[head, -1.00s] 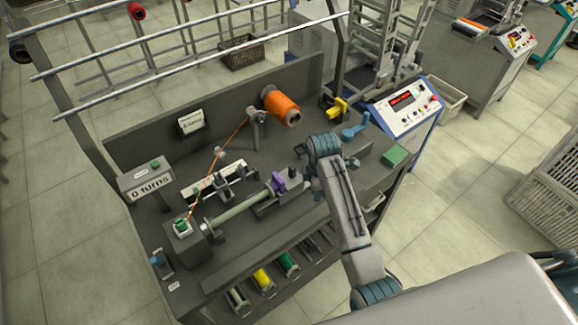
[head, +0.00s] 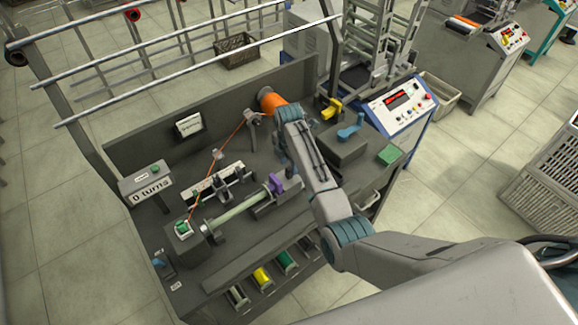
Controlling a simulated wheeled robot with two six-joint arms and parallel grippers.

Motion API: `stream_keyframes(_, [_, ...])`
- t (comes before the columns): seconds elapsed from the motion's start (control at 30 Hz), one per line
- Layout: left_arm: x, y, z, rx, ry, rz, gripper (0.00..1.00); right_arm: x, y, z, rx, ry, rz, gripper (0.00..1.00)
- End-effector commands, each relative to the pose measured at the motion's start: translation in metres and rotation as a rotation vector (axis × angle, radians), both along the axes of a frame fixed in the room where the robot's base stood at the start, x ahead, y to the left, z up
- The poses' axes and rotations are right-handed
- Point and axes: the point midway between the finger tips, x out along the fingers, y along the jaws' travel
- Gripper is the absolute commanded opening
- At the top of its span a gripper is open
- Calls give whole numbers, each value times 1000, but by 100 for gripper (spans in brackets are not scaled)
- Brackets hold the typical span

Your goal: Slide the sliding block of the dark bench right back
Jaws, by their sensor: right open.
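The dark bench (head: 232,265) stands in the middle of the head view. Its grey sliding block (head: 284,198), with a purple part (head: 276,184) on top, sits on the bench at the right end of a pale green rod (head: 238,212). The rod's left end meets a grey housing (head: 188,243). My right arm comes in from the right, bends over the bench and points its gripper (head: 282,160) down behind the block. The gripper is open and appears apart from the block; its fingertips are small and hard to make out. My left gripper is not in view.
An orange thread spool (head: 270,101) stands behind my wrist, with thread running to the front left. A carriage on a white scale (head: 212,182) lies left of the gripper. A blue handle (head: 350,130) and green pad (head: 389,154) are to the right. Colored spools lie in the bench's lower front.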

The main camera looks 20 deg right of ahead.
Motion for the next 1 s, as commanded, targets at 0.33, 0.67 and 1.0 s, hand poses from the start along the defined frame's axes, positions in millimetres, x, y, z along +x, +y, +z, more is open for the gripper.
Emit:
stream_keyframes(0.33, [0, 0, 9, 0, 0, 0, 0, 0, 0, -34, 0, 0, -1, 42])
stream_keyframes(0.67, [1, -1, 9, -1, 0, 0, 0, 0, 0, -35, 0, 0, -1, 30])
stream_keyframes(1.0, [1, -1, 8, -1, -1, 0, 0, 0, -1, -35, 0, 0, -1, 0])
